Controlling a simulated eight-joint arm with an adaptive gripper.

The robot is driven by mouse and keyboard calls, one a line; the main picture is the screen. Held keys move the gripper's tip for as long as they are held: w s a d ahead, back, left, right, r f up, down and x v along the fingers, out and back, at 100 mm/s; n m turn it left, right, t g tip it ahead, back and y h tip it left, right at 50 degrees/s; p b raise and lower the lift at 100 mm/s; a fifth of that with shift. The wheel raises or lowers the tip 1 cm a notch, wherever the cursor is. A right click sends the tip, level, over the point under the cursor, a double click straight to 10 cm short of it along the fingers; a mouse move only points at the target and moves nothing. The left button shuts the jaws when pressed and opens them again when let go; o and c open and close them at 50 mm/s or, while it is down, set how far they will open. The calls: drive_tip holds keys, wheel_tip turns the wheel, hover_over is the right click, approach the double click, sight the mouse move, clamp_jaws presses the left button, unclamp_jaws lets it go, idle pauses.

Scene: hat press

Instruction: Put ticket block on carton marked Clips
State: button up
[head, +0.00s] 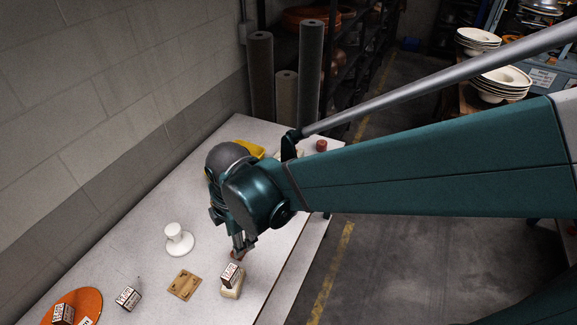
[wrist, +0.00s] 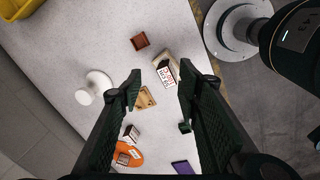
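My gripper (head: 241,247) is open and empty, its fingers apart in the wrist view (wrist: 160,72), above the table. Three similar small printed boxes show: one box (head: 229,273) sits on a cream block (head: 231,292), a second box (head: 128,298) stands on the table, and a third box (head: 63,314) is on an orange disc (head: 88,301). Their print is too small to read, so I cannot tell which is marked Clips or which thing is the ticket block. A small reddish-brown block (wrist: 140,41) lies near the cream block, partly behind my fingers in the head view.
A white stand (head: 178,241) and a flat tan wooden piece (head: 183,285) are left of the gripper. A green cube (wrist: 184,127) and a purple item (wrist: 183,168) show in the wrist view. A yellow container (wrist: 20,8) is at the far end. A wall bounds the table's left.

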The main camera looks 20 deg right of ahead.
drive_tip(key=s+d+r+m+t, duration=0.1)
drive_tip(key=d+r+m+t, duration=0.2)
drive_tip(key=d+r+m, duration=0.3)
drive_tip(key=s+d+r+m+t, duration=0.1)
drive_tip(key=d+r+m+t, duration=0.2)
drive_tip(key=d+m, duration=0.9)
wheel_tip(320, 180, up, 4)
drive_tip(key=m, duration=0.3)
drive_tip(key=shift+s+d+h, duration=0.25)
drive_tip(key=shift+s+h, duration=0.05)
drive_tip(key=shift+s, duration=0.1)
